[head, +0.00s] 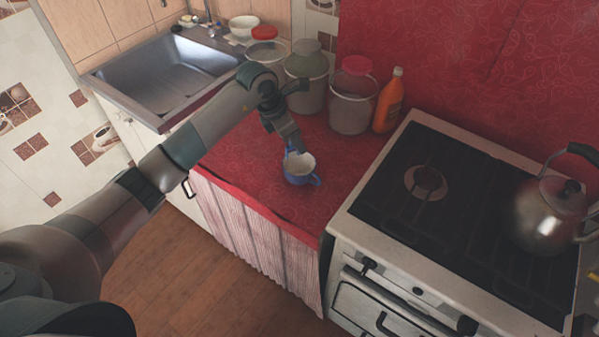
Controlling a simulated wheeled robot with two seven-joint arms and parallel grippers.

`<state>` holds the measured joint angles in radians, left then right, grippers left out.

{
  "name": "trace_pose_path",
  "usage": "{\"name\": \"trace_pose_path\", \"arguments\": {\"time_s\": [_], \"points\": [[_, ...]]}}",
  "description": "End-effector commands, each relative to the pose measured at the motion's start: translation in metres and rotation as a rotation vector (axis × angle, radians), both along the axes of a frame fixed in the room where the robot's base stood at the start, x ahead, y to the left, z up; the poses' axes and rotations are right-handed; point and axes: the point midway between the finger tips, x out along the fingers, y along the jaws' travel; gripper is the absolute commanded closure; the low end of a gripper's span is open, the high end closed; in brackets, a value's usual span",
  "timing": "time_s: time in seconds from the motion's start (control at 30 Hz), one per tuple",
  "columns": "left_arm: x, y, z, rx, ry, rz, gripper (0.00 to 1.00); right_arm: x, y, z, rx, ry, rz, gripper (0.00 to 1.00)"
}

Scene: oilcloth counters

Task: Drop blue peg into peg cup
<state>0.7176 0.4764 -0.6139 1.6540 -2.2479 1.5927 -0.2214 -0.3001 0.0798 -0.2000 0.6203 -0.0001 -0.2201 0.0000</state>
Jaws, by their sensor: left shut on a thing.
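A blue cup (300,171) with a pale inside stands upright on the red counter, with its handle toward the right. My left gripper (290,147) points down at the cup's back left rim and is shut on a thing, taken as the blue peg. A small blue patch (287,153) shows just under the fingertips, but I cannot clearly tell the peg from the cup's rim. Whether the peg is over or inside the cup cannot be told. My right gripper is not in view.
The red oilcloth counter (240,160) is clear left of the cup. Two lidded buckets (351,108) (307,85) and an orange bottle (388,102) stand behind it. A stove (400,225) with a kettle (545,220) is at right, and a sink (165,75) at back left.

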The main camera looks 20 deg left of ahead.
Motion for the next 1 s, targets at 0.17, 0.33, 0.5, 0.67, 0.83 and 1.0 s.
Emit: {"name": "trace_pose_path", "arguments": {"time_s": [0.17,0.33,0.5,0.67,0.83,1.0], "points": [[0.0,0.0,-0.001,-0.001,-0.001,0.0,1.0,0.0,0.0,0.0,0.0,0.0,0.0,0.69],[0.0,0.0,0.0,-0.001,-0.001,0.0,0.78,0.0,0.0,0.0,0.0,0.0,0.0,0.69],[0.0,0.0,0.0,-0.001,-0.001,0.0,0.68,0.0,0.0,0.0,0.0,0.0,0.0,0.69],[0.0,0.0,0.0,-0.001,-0.001,0.0,0.68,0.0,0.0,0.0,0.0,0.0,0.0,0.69],[0.0,0.001,0.004,-0.001,-0.002,0.0,0.68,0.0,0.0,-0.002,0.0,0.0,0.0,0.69],[-0.004,0.006,0.017,0.0,-0.004,0.0,0.68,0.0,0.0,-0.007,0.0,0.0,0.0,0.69]]}}
